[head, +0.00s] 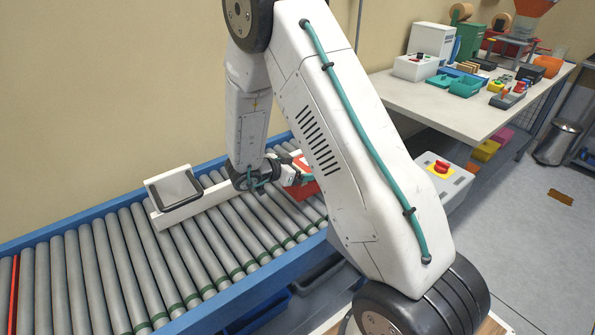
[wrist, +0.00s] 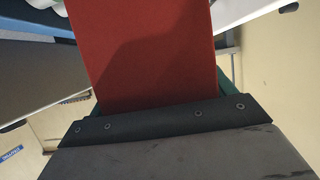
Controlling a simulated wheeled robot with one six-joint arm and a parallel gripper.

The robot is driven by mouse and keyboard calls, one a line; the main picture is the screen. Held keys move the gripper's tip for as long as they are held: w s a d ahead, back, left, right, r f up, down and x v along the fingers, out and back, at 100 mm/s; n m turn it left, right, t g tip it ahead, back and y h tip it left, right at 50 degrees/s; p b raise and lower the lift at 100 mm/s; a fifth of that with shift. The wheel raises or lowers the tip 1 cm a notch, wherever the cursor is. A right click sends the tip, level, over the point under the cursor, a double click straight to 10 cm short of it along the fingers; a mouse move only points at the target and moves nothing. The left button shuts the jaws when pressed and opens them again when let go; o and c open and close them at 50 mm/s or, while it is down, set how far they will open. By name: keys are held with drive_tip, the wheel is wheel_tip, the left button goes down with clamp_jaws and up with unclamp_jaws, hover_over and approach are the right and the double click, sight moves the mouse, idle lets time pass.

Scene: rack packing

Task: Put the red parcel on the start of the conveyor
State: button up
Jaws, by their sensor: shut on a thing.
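The red parcel (head: 304,188) is near the right part of the roller conveyor (head: 150,262) in the head view, partly hidden by my arm. In the wrist view the red parcel (wrist: 145,50) fills the upper middle as a flat red face. My gripper (head: 287,178) is shut on it, with a dark finger across the parcel's lower edge in the wrist view. I cannot tell whether the parcel touches the rollers. My arm hides the conveyor's far right end.
A white guide bar with a grey-framed box (head: 175,190) sits across the rollers left of my gripper. A red line (head: 14,295) crosses the conveyor at far left. A control box with a red knob (head: 438,168) and a cluttered workbench (head: 440,103) stand at right.

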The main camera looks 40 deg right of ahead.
drive_tip(key=w, duration=0.1)
drive_tip(key=w+d, duration=0.1)
drive_tip(key=w, duration=0.2)
drive_tip(key=shift+d+f, duration=0.25)
drive_tip(key=shift+d, duration=0.05)
drive_tip(key=shift+f, duration=1.65)
drive_tip(key=shift+f, duration=0.15)
drive_tip(key=o, duration=1.3)
